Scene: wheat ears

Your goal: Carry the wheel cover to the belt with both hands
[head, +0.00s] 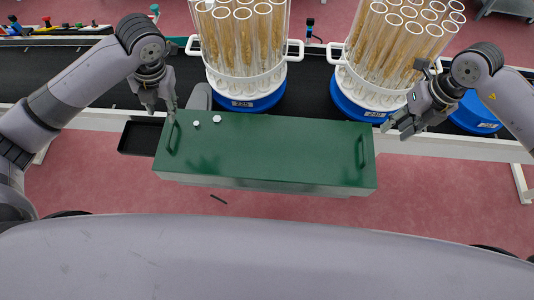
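The green cover (270,160), the likely wheel cover, is a long flat-topped piece in the middle of the head view, in front of the belt. It has a handle near each end: the left handle (172,138) and the right handle (361,151). My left gripper (162,109) points down just above and behind the left handle, fingers apart, not around it. My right gripper (396,129) is right of and behind the right handle, apart from it, open and empty. The black belt (310,95) runs across behind the cover.
Two white racks of wheat tubes stand on blue bases on the belt, the left one (247,83) and the right one (372,90). Another blue base (474,115) is at the right. Two small white knobs (217,119) sit on the cover. A black tray (139,137) is left of it.

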